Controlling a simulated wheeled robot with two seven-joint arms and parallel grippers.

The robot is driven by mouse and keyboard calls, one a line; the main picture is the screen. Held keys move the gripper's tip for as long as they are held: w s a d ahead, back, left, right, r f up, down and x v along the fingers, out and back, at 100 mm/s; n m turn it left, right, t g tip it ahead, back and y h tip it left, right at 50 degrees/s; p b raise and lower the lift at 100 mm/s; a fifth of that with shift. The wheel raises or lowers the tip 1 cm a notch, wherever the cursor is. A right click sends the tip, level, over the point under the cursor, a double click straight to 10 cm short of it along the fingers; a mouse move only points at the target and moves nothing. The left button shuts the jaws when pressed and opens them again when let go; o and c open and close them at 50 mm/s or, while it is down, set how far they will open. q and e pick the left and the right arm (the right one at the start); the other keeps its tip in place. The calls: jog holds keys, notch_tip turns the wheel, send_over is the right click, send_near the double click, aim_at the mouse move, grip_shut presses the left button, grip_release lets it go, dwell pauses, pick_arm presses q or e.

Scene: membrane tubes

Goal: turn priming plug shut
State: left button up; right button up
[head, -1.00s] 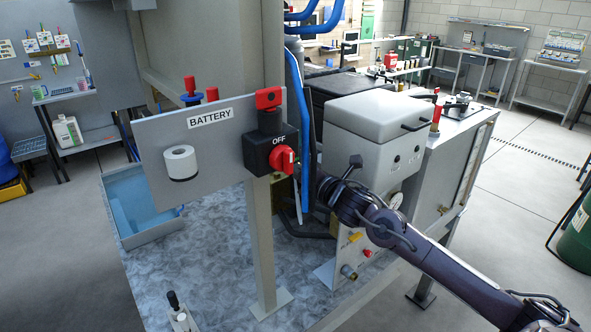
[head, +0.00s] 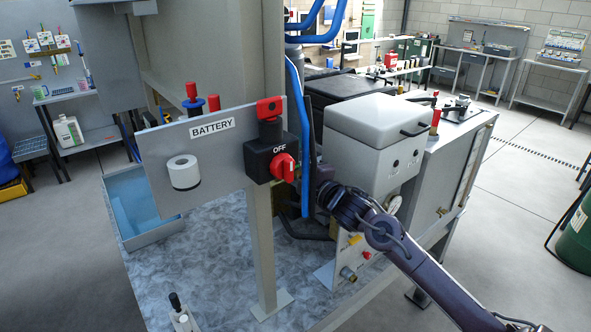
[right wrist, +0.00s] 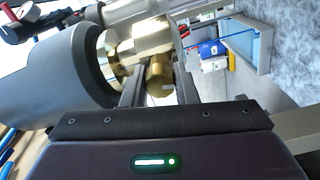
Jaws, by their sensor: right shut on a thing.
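The priming plug appears to be the small brass cylinder (right wrist: 160,72) in the right wrist view, beside a larger brass fitting (right wrist: 130,52) on a grey rounded housing (right wrist: 65,75). My right gripper (right wrist: 158,86) has its two dark fingers on either side of the brass cylinder and is shut on it. In the head view my right arm comes in from the right, and its wrist (head: 340,203) reaches in behind the blue hose. The fingertips and plug are hidden there. The plug's thread and seat do not show clearly. My left gripper is not in view.
A grey panel marked BATTERY (head: 215,150) with a red switch (head: 284,167) set to OFF stands on a post left of my wrist. A blue hose (head: 304,140) runs close by. A grey box (head: 372,135) stands just behind my arm. A blue tray (head: 140,205) lies left.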

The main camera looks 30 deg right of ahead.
jog(key=m+p, duration=0.1)
jog(key=m, duration=0.2)
jog(key=shift+r+m+p, duration=0.1)
jog(key=shift+m+p, duration=0.25)
jog(key=shift+m, duration=0.05)
jog(key=m+p, duration=0.2)
jog(key=m, duration=0.1)
jog(key=shift+m, duration=0.3)
jog(key=m+p, duration=0.2)
jog(key=m, duration=0.2)
jog(key=shift+m, duration=0.3)
jog(key=m+p, duration=0.1)
jog(key=m, duration=0.1)
jog(key=shift+m, duration=0.3)
jog(key=m, duration=0.3)
jog(key=shift+m+p, duration=0.3)
jog(key=shift+p, duration=0.05)
jog(key=m, duration=0.5)
jog(key=shift+d, duration=0.1)
jog(key=m, duration=0.9)
jog(key=shift+f+m, duration=0.2)
jog(key=shift+m, duration=0.5)
